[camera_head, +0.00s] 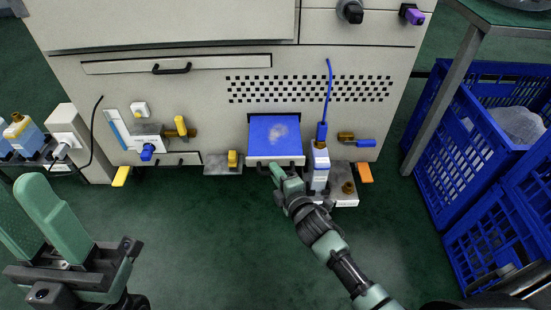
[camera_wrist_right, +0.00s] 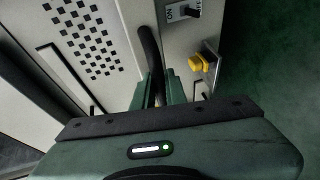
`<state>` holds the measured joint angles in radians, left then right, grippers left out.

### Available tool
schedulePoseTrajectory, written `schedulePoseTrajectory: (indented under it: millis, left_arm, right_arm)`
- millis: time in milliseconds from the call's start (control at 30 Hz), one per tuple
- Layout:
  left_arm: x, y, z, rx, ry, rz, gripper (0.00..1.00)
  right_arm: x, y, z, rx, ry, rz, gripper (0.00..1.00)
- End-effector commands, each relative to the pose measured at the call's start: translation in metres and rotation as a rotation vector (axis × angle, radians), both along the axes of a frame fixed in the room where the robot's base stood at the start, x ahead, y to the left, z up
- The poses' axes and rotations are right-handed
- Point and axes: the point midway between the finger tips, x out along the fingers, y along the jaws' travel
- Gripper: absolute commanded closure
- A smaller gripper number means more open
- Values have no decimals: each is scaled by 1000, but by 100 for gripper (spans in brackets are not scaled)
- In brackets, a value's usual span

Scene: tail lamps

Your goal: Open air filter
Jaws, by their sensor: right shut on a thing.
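The air filter (camera_head: 262,134) is a blue panel with a pale dusty patch, lying in a white drawer (camera_head: 291,160) that stands out from the lower front of the cabinet. My right gripper (camera_head: 276,171) is at the drawer's front edge, shut on its dark handle (camera_head: 262,170). In the right wrist view, the black handle (camera_wrist_right: 149,48) runs down between the green fingers (camera_wrist_right: 160,90), which partly hide it. My left gripper (camera_head: 50,225) is at the lower left, its two green fingers apart and empty, far from the drawer.
Blue crates (camera_head: 450,150) and a table leg (camera_head: 442,95) stand at the right. The green floor (camera_head: 200,240) in front is clear.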

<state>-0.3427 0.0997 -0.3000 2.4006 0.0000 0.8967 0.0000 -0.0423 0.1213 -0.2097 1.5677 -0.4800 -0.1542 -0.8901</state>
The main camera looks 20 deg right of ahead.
Motion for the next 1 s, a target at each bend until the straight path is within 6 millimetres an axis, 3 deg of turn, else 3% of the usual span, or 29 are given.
schedulePoseTrajectory:
  millis: [467, 500, 833, 1000]
  left_arm:
    - [0, 0, 0, 0, 6, -1, 64]
    - [0, 0, 0, 0, 6, -1, 64]
    - [0, 0, 1, 0, 7, -1, 64]
    - [0, 0, 11, 0, 7, -1, 64]
  right_arm:
    - [-4, 0, 0, 0, -1, -1, 100]
    - [-4, 0, 0, 0, -1, -1, 79]
    - [-5, 1, 1, 0, -2, -1, 79]
    - [-24, -2, 6, 0, 2, -2, 79]
